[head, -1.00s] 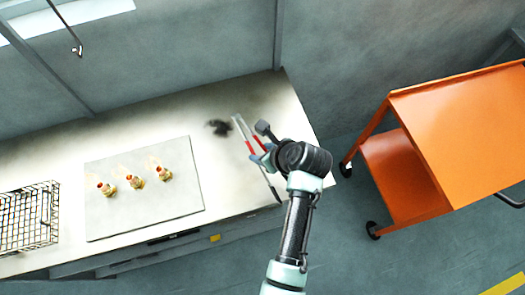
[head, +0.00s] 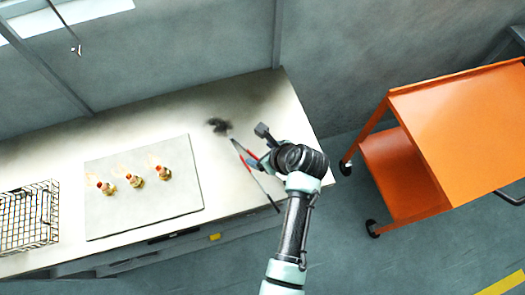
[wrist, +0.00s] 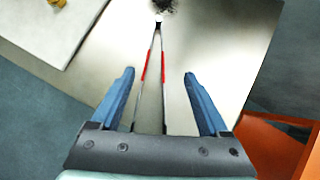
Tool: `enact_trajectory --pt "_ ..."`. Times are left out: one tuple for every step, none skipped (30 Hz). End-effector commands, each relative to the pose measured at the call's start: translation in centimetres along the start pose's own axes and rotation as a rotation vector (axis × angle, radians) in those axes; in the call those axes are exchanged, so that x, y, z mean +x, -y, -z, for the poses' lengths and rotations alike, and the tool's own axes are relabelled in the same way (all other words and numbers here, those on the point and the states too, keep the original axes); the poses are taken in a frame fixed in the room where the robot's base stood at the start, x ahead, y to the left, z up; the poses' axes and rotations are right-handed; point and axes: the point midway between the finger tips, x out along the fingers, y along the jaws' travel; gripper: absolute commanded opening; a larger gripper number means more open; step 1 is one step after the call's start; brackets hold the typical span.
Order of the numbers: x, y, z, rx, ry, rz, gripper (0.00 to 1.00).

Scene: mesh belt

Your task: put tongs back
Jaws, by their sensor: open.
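The tongs (head: 239,149) are long and thin, with two metal arms and red sections. In the head view they lie by the right end of the bench, partly hidden by my arm. In the wrist view the tongs (wrist: 147,68) run lengthwise between my fingers, their joined end pointing away beside a dark patch. My gripper (wrist: 159,74) is open, with a blue finger on each side of the tongs and a visible gap to both. In the head view my gripper (head: 258,163) is over the tongs.
A dark patch (head: 218,126) marks the pale bench (head: 120,135). A grey board (head: 150,207) with three small brass-coloured, red-topped pieces (head: 135,180) is left of the tongs. A wire basket (head: 28,220) stands far left. An orange cart (head: 460,130) is right, beyond a floor gap.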

Motion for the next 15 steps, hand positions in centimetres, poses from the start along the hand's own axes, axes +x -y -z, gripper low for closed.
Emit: enact_trajectory --pt "-0.1 0.0 -0.1 0.0 0.0 0.0 0.79" --pt "-0.2 0.0 -0.1 0.0 0.0 0.0 0.79" --pt "-0.4 0.0 -0.3 0.0 0.0 0.0 0.79" --pt "-0.6 0.0 -0.4 0.0 0.0 0.0 0.79" --pt "-0.8 0.0 -0.3 0.001 0.0 0.001 0.79" --pt "-1.2 0.1 -0.3 0.001 0.001 0.002 0.79" --pt "-1.5 0.1 -0.2 0.002 0.001 0.001 0.79" --pt "-2.0 0.1 -0.3 0.002 0.002 0.003 0.79" --pt "-2.6 0.1 -0.2 0.002 0.002 0.003 0.79" --pt "-3.2 0.1 -0.2 0.001 0.002 0.004 0.79" --pt "-3.7 0.1 -0.2 0.0 0.001 0.003 0.79" --pt "-4.5 0.1 -0.3 0.0 0.002 0.003 0.79" --pt "-5.1 0.1 -0.3 0.0 0.003 0.004 0.79" --pt "-5.7 0.1 -0.3 0.0 0.002 0.003 0.79" --pt "-6.5 0.1 -0.2 0.0 0.002 0.003 0.79"
